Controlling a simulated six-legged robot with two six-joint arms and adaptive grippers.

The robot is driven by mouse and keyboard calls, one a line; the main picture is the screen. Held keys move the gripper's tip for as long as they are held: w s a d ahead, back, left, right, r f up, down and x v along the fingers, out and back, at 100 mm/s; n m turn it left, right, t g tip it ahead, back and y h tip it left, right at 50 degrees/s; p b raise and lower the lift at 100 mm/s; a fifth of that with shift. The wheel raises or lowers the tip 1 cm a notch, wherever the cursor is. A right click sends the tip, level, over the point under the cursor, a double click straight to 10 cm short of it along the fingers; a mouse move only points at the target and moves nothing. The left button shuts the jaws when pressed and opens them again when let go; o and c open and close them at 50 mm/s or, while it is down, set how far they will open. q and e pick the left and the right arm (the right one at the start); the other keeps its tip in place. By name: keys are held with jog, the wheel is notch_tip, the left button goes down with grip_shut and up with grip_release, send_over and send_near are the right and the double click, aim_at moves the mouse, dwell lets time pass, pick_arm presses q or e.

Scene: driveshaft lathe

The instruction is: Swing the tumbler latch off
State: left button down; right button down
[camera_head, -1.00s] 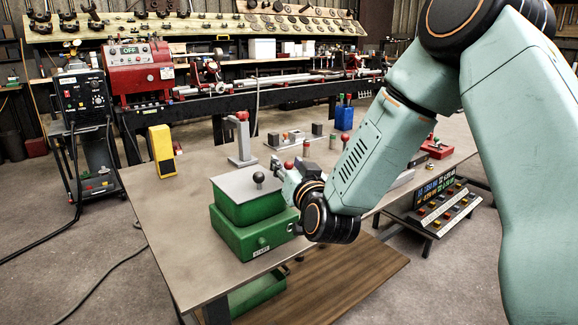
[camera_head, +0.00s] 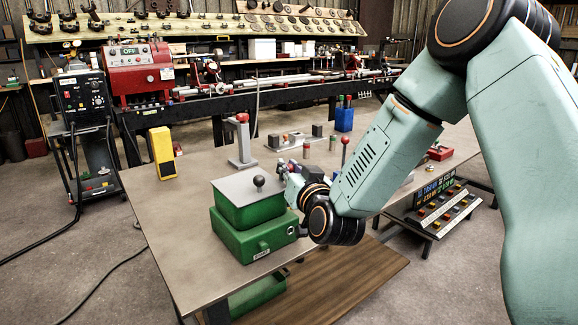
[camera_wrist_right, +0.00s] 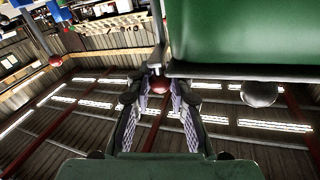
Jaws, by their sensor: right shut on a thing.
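My right gripper (camera_head: 282,170) is beside the right side of the green box (camera_head: 250,208), partly hidden by its own wrist. In the right wrist view its two fingers (camera_wrist_right: 160,92) close around a small red knob (camera_wrist_right: 160,84) next to the green box (camera_wrist_right: 245,35). The knob appears to belong to a latch lever, but its shaft is mostly hidden. A black ball knob (camera_head: 259,181) stands on the box's grey lid (camera_head: 235,187). I cannot tell for sure which part is the tumbler latch. My left gripper is not in view.
A grey post with a red knob (camera_head: 242,118) stands behind the box. A yellow block (camera_head: 161,150) stands at left, a blue holder (camera_head: 344,118) at the back. A red-knobbed rod (camera_head: 345,141) is near my right arm. The table's left front (camera_head: 170,215) is clear.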

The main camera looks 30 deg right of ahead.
jog(key=shift+d+f+n+y+p, duration=0.1)
jog(key=shift+d+n+y+p, duration=0.2)
jog(key=shift+n+y+p, duration=0.65)
jog(key=shift+m, duration=0.25)
jog(key=c, duration=1.2)
grip_release()
jog(key=shift+s+a, duration=0.25)
jog(key=shift+s, duration=1.65)
jog(key=shift+s+a, duration=0.2)
jog(key=shift+s, duration=1.65)
